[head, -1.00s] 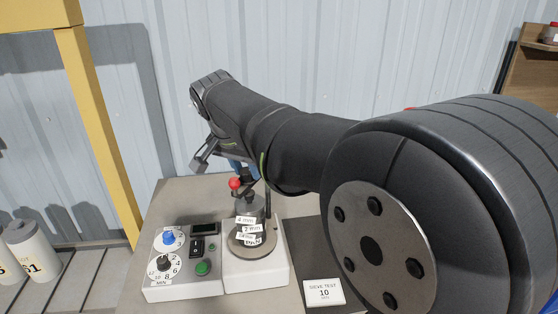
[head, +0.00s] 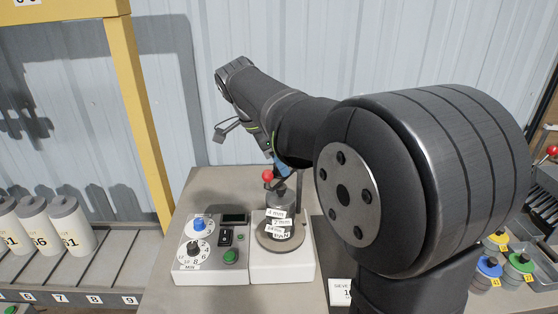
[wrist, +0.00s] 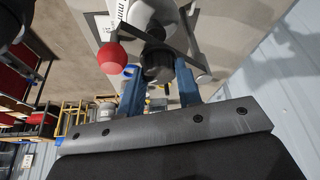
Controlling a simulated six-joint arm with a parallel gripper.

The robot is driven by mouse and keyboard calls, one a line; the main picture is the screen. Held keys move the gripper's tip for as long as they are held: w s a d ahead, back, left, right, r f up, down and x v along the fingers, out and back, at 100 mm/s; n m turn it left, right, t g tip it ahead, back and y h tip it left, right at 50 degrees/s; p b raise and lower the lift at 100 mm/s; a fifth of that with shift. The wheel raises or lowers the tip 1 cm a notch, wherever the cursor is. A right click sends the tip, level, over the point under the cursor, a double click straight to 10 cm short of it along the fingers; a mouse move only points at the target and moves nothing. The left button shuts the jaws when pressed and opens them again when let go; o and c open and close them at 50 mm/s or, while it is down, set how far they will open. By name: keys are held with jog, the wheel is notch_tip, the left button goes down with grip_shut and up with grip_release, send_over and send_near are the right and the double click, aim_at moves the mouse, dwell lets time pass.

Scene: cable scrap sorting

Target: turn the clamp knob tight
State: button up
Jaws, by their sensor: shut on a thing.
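The clamp knob (wrist: 157,68) is a dark round knob over the sieve stack (head: 279,224) in the wrist view. My gripper (wrist: 160,72) has its two blue fingers on either side of the knob and is shut on it. In the head view, my gripper (head: 281,170) is above the stack, partly behind my arm, and the knob is hard to make out there. A red ball (wrist: 111,57) sits beside the knob; it also shows in the head view (head: 267,175). The stack carries several white labels and stands on the white shaker base (head: 283,268).
The control box (head: 210,262) with a blue knob, a dial and a green button adjoins the base on the left. A yellow post (head: 143,120) and a rack with white bottles (head: 70,222) stand further left. Small colour-topped containers (head: 490,267) are at the lower right.

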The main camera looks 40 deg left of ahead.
dwell(0.5)
jog(key=o, duration=0.7)
jog(key=v, duration=1.7)
jog(key=shift+r, duration=0.15)
jog(key=x, duration=1.7)
